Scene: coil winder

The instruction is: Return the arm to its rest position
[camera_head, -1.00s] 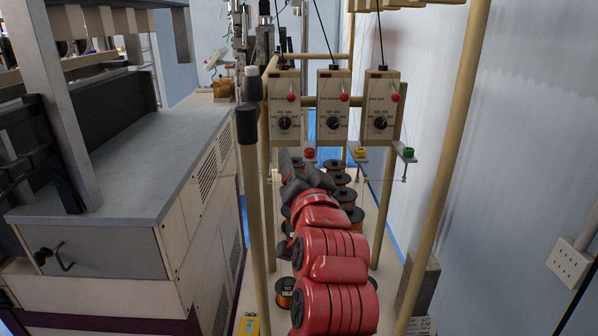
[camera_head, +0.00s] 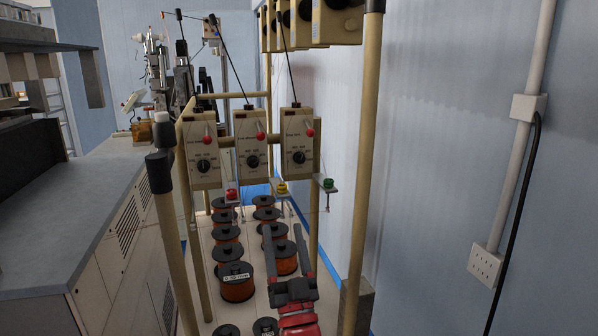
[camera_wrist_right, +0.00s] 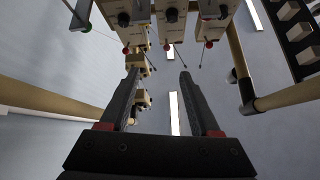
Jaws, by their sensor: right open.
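My right gripper (camera_head: 284,230) is at the lower middle of the head view, over the spools. Its two dark fingers are spread apart, with nothing between them. Part of my red right arm shows below it at the bottom edge. In the right wrist view the open fingers (camera_wrist_right: 159,74) point up toward the tension boxes, with a clear gap between them. My left gripper is in neither view.
Copper wire spools (camera_head: 236,282) stand in two rows on the base, beside and beyond my gripper. Tension boxes (camera_head: 252,146) hang on a beige pole frame (camera_head: 363,180). A grey-topped machine (camera_head: 60,215) stands left; a wall socket (camera_head: 486,266) is right.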

